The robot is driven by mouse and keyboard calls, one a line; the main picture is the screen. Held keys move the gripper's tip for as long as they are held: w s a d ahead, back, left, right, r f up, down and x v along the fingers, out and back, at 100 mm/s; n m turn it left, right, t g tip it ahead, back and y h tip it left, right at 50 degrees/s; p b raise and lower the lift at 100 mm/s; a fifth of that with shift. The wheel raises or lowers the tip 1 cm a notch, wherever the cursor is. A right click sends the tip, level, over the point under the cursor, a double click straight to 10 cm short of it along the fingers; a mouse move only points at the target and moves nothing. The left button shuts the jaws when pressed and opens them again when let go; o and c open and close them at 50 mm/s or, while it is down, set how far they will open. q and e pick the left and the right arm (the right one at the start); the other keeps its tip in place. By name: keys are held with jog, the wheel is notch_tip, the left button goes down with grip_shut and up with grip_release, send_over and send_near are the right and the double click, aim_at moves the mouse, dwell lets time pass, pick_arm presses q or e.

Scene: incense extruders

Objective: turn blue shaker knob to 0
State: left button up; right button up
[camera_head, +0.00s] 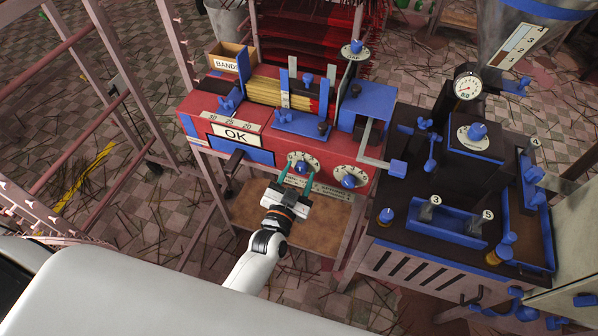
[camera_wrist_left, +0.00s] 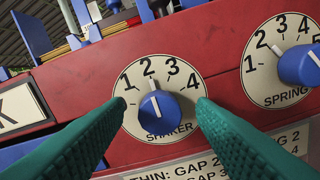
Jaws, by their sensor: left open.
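The blue shaker knob (camera_wrist_left: 160,112) sits on a round cream dial labelled SHAKER on the red machine front; it also shows in the head view (camera_head: 302,166). Its white pointer is up, close to the 2. The numbers 1 to 4 are readable; no 0 is visible, and the dial's lower left edge is partly behind a finger. My left gripper (camera_head: 296,177) is open in front of the dial. Its green fingers (camera_wrist_left: 160,128) stand on either side of the knob, with gaps on both sides. My right gripper is not in view.
A second dial, labelled SPRING, with a blue knob (camera_wrist_left: 302,64) is close on the right. An OK sign (camera_head: 236,136) is on the left. Above are yellow sticks (camera_head: 270,92) in a tray. A dark machine with blue parts (camera_head: 440,215) stands to the right.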

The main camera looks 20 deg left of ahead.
pick_arm(q)
jog(key=shift+w, duration=0.45)
jog(key=c, duration=1)
jog(key=shift+o, duration=0.2)
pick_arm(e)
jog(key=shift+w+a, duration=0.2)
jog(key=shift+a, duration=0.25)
